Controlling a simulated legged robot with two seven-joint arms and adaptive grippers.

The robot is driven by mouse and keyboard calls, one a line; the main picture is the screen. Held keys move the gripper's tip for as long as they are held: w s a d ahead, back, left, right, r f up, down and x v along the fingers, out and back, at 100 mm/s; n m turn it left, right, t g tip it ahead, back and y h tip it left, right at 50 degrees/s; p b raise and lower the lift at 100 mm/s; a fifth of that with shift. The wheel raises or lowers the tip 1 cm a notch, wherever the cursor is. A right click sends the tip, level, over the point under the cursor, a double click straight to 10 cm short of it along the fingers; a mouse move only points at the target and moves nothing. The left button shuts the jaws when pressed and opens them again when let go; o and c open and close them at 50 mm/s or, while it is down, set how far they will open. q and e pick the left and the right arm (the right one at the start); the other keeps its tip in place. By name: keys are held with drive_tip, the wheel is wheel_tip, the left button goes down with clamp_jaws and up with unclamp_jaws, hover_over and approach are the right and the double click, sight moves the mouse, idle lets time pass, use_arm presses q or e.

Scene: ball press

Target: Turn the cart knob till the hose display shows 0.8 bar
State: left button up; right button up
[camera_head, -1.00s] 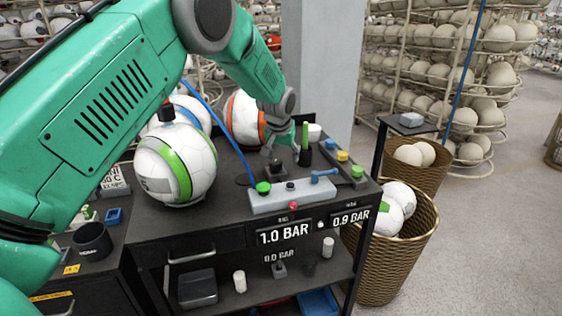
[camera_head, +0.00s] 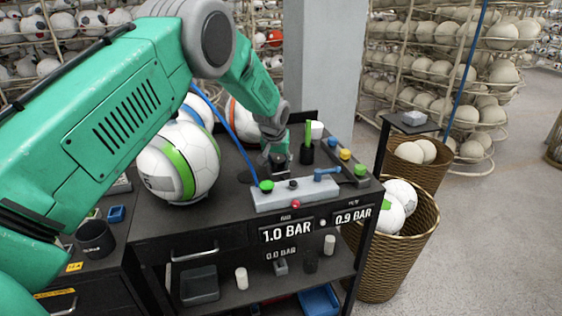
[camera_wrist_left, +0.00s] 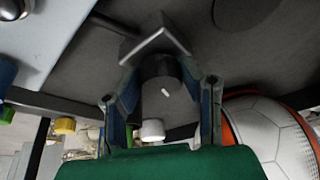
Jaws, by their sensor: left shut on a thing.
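My left gripper (camera_head: 278,160) reaches down onto the cart top (camera_head: 230,215), behind the grey control box. In the left wrist view the fingers (camera_wrist_left: 163,105) are closed around a dark round knob (camera_wrist_left: 160,72) with a short white mark on its face. In the head view the gripper mostly hides the knob. The cart front has a display reading 1.0 BAR (camera_head: 287,232), one at right reading 0.9 BAR (camera_head: 353,216), and a dimmer 0.0 BAR reading (camera_head: 281,254) below. Their small labels are too small to read. My right gripper is not in view.
The grey control box (camera_head: 290,198) carries a green button, a red button and a blue lever (camera_head: 326,174). A white-green ball (camera_head: 180,165) stands left of the gripper. A black cup with a green stick (camera_head: 307,150) stands close right. A wicker basket (camera_head: 385,260) is at right.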

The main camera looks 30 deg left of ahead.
use_arm(q)
drive_tip(key=shift+w+a+r, duration=0.15)
drive_tip(key=shift+a+r, duration=0.05)
drive_tip(key=shift+a, duration=0.1)
drive_tip(key=shift+w+d+r, duration=0.1)
drive_tip(key=shift+w+d, duration=0.1)
drive_tip(key=shift+d, duration=0.2)
drive_tip(key=n, duration=0.2)
drive_tip(key=shift+a+n+y+b, duration=0.2)
drive_tip(key=shift+n+y+b, duration=0.15)
drive_tip(key=shift+n+y, duration=0.05)
drive_tip(key=shift+d+n+g+y+b, duration=0.1)
drive_tip(key=shift+n+g+y+b, duration=0.2)
drive_tip(key=shift+n, duration=0.6)
drive_tip(key=shift+r+n, duration=0.1)
drive_tip(key=shift+n, duration=0.4)
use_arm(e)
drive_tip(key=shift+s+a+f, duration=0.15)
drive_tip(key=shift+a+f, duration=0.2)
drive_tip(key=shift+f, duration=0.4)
use_arm(q)
drive_tip(key=o, duration=1.1)
drive_tip(key=shift+w, duration=0.1)
drive_tip(key=shift+o, duration=0.2)
drive_tip(key=shift+f, duration=0.2)
